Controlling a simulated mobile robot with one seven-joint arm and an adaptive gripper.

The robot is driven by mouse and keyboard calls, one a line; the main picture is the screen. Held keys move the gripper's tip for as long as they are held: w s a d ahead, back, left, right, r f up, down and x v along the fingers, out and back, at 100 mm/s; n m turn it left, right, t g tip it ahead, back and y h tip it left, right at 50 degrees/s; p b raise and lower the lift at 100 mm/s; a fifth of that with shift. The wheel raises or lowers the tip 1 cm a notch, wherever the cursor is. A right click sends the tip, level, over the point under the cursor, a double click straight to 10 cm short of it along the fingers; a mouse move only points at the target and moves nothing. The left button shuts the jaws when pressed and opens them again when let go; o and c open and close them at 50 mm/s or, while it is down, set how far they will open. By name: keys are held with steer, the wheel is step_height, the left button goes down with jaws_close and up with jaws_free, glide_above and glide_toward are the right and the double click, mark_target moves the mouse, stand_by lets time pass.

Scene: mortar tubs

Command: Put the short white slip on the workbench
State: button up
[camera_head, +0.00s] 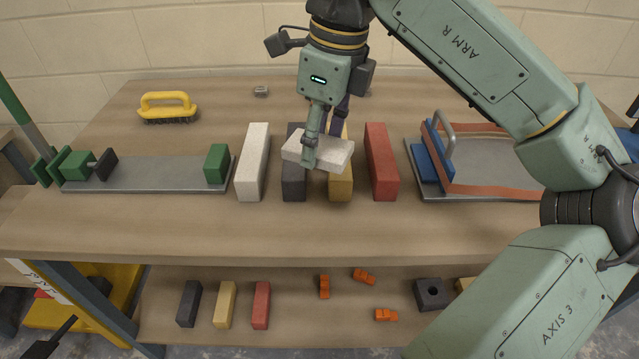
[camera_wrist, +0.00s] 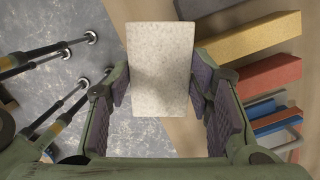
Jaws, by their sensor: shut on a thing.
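The short white slip (camera_head: 331,155) is held in my gripper (camera_head: 311,150) above the workbench (camera_head: 300,235), in front of the long dark and yellow blocks. In the wrist view the slip (camera_wrist: 160,68) sits between the two fingers of my gripper (camera_wrist: 160,95), which are shut on its sides. It looks raised off the bench top, though the gap beneath it is hard to judge. The slip hides parts of the dark block (camera_head: 294,188) and the yellow block (camera_head: 341,188).
A long white block (camera_head: 253,165) and a red block (camera_head: 381,165) stand either side. A green-ended clamp plate (camera_head: 150,177) is left, a tray with blue parts (camera_head: 425,165) right, a yellow brush (camera_head: 168,103) behind. Short blocks lie on the lower shelf (camera_head: 300,315). The bench's front strip is clear.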

step_height(320, 180, up, 11)
step_height(320, 180, up, 8)
steer(key=p, duration=0.8)
glide_above(320, 145)
steer(key=shift+f+b, duration=0.1)
steer(key=shift+b, duration=0.2)
